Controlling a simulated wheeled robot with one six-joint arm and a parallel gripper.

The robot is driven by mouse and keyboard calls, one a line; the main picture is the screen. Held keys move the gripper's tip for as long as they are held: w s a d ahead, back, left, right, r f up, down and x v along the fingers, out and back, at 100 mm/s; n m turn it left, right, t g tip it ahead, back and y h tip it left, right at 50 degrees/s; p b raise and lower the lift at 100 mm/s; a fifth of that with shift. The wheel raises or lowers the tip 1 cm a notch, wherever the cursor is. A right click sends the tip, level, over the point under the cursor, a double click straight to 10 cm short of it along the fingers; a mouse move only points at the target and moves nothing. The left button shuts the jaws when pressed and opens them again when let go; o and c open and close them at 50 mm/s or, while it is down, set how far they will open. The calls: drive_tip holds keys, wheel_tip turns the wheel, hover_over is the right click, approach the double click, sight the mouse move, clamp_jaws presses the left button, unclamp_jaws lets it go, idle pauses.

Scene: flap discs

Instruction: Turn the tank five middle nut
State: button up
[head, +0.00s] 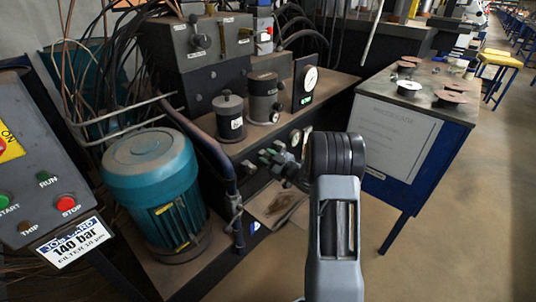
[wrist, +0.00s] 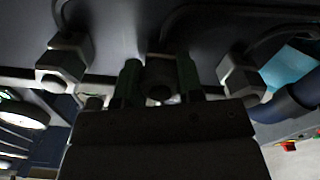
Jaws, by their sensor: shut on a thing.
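In the wrist view a row of dark nuts sits on the grey panel: a left nut (wrist: 64,60), a middle nut (wrist: 160,82) and a right nut (wrist: 240,76). My gripper (wrist: 159,74) has one green finger on each side of the middle nut and is shut on it. The dark gripper body covers the area below the nut. In the head view my gripper (head: 283,160) reaches the front of the dark machine, low and right of the two black cylinders, and my arm hides part of that area. I cannot read a tank number.
A teal motor (head: 155,190) stands left of my gripper, with a blue pipe (head: 222,160) between. A control box (head: 45,170) with a "140 bar" label is at far left. A blue-sided table (head: 410,140) with discs stands right. Floor at lower right is clear.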

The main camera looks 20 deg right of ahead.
drive_tip(key=shift+m+p, duration=0.45)
drive_tip(key=shift+m, duration=0.45)
drive_tip(key=o, duration=0.9)
drive_tip(key=shift+p+v, duration=1.1)
drive_tip(key=shift+v, duration=5.8)
